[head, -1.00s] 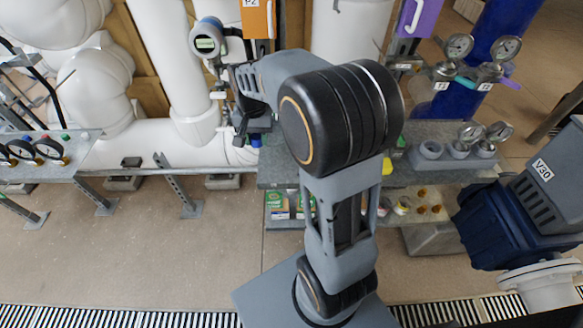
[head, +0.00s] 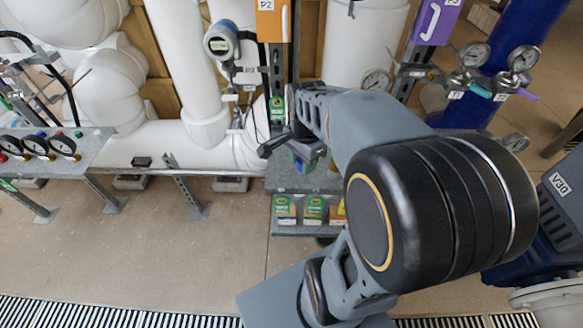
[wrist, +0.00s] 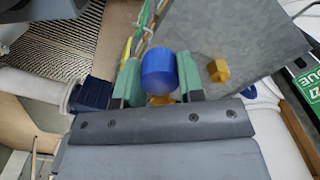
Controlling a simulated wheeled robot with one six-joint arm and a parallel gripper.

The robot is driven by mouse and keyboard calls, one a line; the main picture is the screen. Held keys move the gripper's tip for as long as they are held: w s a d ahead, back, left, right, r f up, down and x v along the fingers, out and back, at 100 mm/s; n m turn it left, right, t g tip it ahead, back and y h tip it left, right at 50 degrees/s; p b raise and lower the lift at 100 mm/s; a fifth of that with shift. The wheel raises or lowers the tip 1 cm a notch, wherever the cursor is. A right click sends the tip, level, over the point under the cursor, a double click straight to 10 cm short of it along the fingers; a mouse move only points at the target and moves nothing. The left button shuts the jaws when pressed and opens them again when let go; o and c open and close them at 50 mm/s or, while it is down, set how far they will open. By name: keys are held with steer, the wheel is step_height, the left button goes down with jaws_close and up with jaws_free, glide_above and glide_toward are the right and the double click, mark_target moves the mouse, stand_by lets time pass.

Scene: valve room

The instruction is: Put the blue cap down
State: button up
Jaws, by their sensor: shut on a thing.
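The blue cap (wrist: 158,72) shows in the wrist view between the green-padded fingers of my gripper (wrist: 159,84). My gripper is shut on the cap. In the head view my gripper (head: 296,150) is over the left end of the grey shelf (head: 290,181). The arm hides much of the shelf there. In the wrist view a grey surface (wrist: 215,35) lies beyond the cap, with a small brass fitting (wrist: 217,70) to the cap's right. I cannot tell the gap between the cap and that surface.
Boxes with green labels (head: 313,209) stand on the lower shelf. A bench with gauges (head: 62,145) is at left, white pipes (head: 180,60) behind. The blue V30 valve unit (head: 530,245) is at right. The floor at front left (head: 130,250) is clear.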

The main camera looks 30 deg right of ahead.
glide_above(291, 174)
steer(key=f, duration=0.6)
steer(key=shift+s, duration=0.2)
steer(key=shift+w+f, duration=0.15)
steer(key=shift+f, duration=0.75)
steer(key=shift+w+f, duration=0.1)
steer(key=shift+f, duration=0.8)
steer(key=shift+f+b, duration=0.2)
steer(key=shift+b, duration=0.15)
steer(key=o, duration=0.8)
steer(key=shift+r, duration=0.1)
